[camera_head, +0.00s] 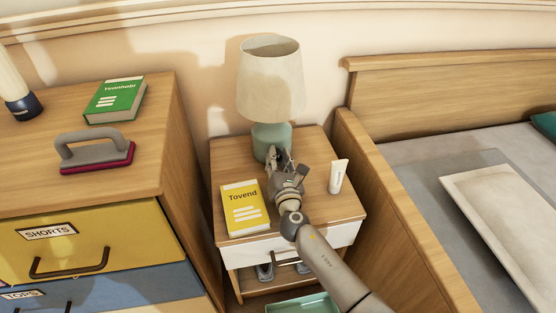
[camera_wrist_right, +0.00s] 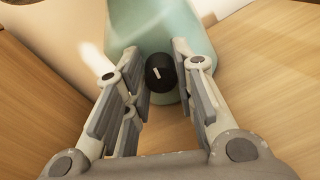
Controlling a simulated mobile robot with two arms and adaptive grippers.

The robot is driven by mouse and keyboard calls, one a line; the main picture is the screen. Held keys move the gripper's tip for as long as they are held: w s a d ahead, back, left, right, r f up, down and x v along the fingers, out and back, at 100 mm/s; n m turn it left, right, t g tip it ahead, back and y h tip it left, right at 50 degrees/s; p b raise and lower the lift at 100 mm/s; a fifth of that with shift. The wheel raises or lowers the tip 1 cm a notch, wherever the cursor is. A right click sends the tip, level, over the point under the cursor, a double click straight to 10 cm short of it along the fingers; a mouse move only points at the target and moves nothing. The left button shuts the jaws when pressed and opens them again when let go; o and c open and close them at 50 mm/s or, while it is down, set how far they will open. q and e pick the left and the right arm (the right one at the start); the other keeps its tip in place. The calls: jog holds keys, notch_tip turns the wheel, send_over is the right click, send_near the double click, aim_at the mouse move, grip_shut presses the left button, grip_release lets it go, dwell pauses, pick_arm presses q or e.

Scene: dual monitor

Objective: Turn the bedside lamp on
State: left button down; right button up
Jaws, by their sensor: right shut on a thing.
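The bedside lamp has a cream shade (camera_head: 271,85) and a pale teal base (camera_head: 272,137). It stands upright at the back of the wooden nightstand (camera_head: 310,150). Its shade shows no clear glow. My right gripper (camera_head: 279,158) reaches in from the front, low at the lamp base. In the right wrist view, a round black knob (camera_wrist_right: 160,74) with a white mark sits on the teal base (camera_wrist_right: 158,25), between the two fingertips, and the gripper is shut on it. The knob is hidden in the head view. My left gripper is not in view.
A yellow book (camera_head: 244,208) lies left of my right arm on the nightstand, and a white tube (camera_head: 338,176) stands right of it. A dresser (camera_head: 150,165) with a green book (camera_head: 115,99) is at left. The bed (camera_head: 400,215) is at right.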

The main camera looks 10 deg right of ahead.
jog(key=m+b, duration=0.1)
jog(key=m, duration=0.3)
jog(key=shift+f, duration=0.1)
jog(key=m+b, duration=0.1)
jog(key=m, duration=0.4)
jog(key=shift+m, duration=0.4)
jog(key=m, duration=0.3)
jog(key=shift+d+b, duration=0.1)
jog(key=shift+b, duration=0.3)
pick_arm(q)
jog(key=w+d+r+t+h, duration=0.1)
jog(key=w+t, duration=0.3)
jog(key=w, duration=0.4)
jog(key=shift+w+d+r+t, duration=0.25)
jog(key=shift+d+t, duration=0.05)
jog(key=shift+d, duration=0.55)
pick_arm(e)
jog(key=shift+m+y, duration=0.3)
jog(key=shift+m, duration=0.9)
jog(key=o, duration=1)
jog(key=shift+o, duration=0.2)
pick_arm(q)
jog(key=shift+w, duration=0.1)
pick_arm(e)
jog(key=shift+s, duration=0.2)
